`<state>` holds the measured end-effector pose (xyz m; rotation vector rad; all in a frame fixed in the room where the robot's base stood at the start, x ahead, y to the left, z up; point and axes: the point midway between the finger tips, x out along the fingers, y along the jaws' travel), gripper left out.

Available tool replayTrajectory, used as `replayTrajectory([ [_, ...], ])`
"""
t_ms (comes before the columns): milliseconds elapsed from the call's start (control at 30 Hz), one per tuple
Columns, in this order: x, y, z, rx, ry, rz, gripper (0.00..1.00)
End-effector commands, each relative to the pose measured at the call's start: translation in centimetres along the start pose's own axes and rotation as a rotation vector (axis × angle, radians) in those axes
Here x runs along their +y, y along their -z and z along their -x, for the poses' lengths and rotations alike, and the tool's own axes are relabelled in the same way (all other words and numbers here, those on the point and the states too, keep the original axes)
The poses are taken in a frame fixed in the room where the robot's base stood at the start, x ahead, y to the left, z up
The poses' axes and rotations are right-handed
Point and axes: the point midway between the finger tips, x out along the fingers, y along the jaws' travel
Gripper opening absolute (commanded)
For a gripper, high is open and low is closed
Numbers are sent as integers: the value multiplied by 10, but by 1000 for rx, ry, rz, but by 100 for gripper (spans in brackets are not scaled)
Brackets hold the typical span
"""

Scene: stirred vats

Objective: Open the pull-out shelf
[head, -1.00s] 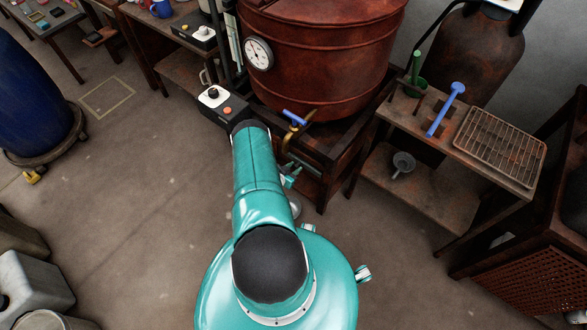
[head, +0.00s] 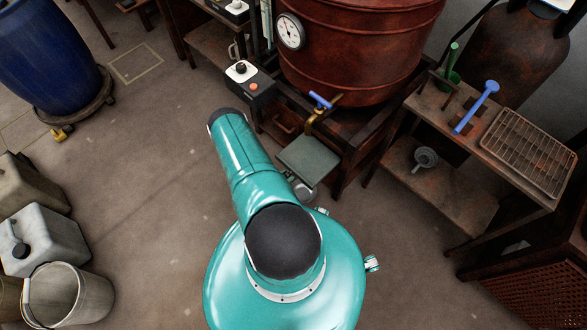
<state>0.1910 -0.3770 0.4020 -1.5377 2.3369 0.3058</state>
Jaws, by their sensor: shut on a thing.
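The pull-out shelf (head: 308,158) is a flat grey-green plate. It sticks out from the dark stand under the red-brown vat (head: 355,50), below the brass tap with the blue lever (head: 320,101). My teal arm reaches up the middle of the head view. My gripper (head: 289,176) is at the shelf's front edge, shut on it, largely hidden behind my arm.
A control box (head: 248,85) is left of the vat. A side table with a wire rack (head: 530,152) and blue tool (head: 477,107) stands right. A blue barrel (head: 45,60), canisters (head: 45,240) and a bucket (head: 68,295) are left. Floor between is clear.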

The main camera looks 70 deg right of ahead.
Motion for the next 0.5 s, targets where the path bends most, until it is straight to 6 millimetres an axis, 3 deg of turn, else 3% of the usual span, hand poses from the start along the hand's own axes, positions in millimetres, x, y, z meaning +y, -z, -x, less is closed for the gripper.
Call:
replayTrajectory([
  [467, 0, -4, 9, 0, 0, -1, 0],
  [500, 0, -4, 9, 0, 0, -1, 38],
])
